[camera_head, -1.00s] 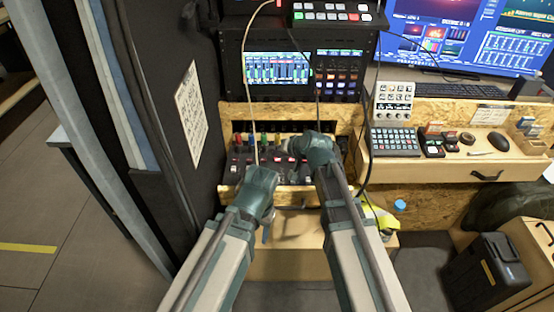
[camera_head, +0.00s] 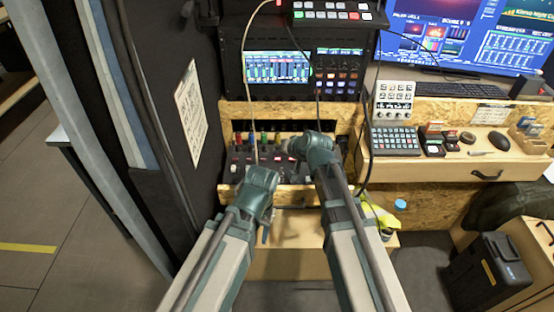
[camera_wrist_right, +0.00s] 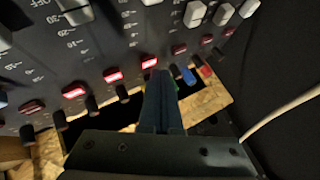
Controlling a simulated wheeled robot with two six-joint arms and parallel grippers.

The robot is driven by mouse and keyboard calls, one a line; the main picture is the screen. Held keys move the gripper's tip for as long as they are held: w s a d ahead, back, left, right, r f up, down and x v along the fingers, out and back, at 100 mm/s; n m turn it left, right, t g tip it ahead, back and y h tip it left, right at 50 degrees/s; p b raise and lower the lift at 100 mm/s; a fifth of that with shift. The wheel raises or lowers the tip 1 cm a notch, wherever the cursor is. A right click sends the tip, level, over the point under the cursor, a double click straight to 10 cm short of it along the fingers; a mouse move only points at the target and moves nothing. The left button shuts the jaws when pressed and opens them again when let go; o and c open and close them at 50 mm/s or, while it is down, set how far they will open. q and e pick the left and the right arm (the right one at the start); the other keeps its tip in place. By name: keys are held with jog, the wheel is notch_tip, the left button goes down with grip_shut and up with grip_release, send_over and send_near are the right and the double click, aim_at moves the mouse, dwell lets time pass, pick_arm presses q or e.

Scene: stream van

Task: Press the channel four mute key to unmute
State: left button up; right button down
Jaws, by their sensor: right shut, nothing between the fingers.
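The dark audio mixer (camera_head: 237,172) stands on the wooden shelf, partly hidden behind my arms. Its row of mute keys shows in the right wrist view: several are lit bright red and others are dull red. My right gripper (camera_wrist_right: 162,76) is shut and empty, its fingertips just below a lit mute key (camera_wrist_right: 149,62). I cannot tell whether they touch it, or which channel it is. In the head view my right gripper (camera_head: 287,146) is over the mixer. My left arm ends in front of the mixer's left part; its fingers are hidden.
A rack with a meter screen (camera_head: 278,67) stands above the mixer. A thin cable (camera_head: 247,90) hangs in front. A keypad (camera_head: 395,141) and a mouse (camera_head: 498,141) lie on the desk at right. A dark partition (camera_head: 165,160) closes the left side.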

aim_at(279, 164)
jog(key=shift+f, duration=0.25)
jog(key=shift+f+b, duration=0.3)
jog(key=shift+b, duration=0.1)
dwell(0.3)
jog(key=shift+r, duration=0.1)
jog(key=shift+r+p, duration=0.7)
jog(key=shift+p, duration=0.05)
notch_tip(279, 164, up, 6)
jog(key=p, duration=0.6)
jog(key=shift+s, duration=0.15)
